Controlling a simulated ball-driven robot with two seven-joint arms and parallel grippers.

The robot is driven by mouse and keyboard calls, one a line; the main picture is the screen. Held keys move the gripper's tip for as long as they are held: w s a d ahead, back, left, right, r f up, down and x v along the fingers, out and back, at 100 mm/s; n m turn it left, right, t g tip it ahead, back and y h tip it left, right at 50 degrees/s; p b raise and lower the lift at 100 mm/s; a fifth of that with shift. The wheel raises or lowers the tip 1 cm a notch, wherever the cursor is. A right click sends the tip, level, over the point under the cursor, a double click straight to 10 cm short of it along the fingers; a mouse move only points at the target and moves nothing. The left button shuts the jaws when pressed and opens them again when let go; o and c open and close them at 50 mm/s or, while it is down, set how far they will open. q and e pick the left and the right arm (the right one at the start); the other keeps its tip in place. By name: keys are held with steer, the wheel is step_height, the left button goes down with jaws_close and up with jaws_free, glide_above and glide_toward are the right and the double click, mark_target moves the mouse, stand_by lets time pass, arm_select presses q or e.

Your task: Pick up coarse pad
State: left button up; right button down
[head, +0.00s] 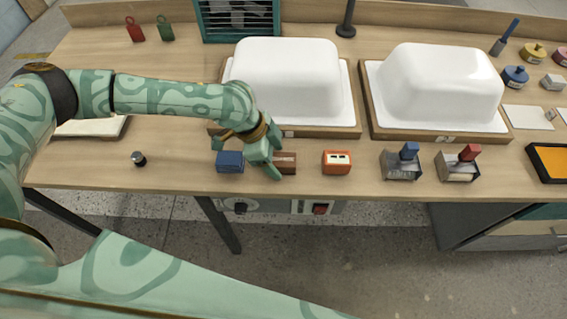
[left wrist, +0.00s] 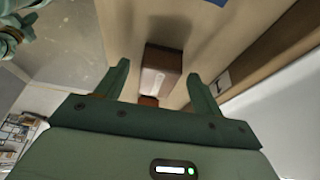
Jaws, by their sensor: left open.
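A brown block (head: 285,160) lies near the front edge of the table, with a pale label on it in the left wrist view (left wrist: 160,75). It is the middle one of three small blocks, and I take it for the coarse pad, though I cannot read its label. My left gripper (head: 268,160) is open at its left side and partly covers it in the head view. In the left wrist view the block shows between the two spread fingers (left wrist: 158,70), with no clear contact. My right gripper is not in view.
A blue block (head: 230,162) sits just left and an orange-red block (head: 337,163) to the right. Two white tub shells on wooden bases (head: 347,132) (head: 440,136) stand behind. Two stamp-like tools (head: 401,166) (head: 458,166) stand further right. A small dark knob (head: 139,158) is at left.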

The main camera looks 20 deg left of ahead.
arm_select(q)
steer(key=shift+w+d+f, duration=0.1)
steer(key=shift+d+f, duration=0.15)
steer(key=shift+f, duration=0.4)
steer(key=shift+r, duration=0.15)
steer(key=c, duration=1.1)
steer(key=shift+o, duration=0.2)
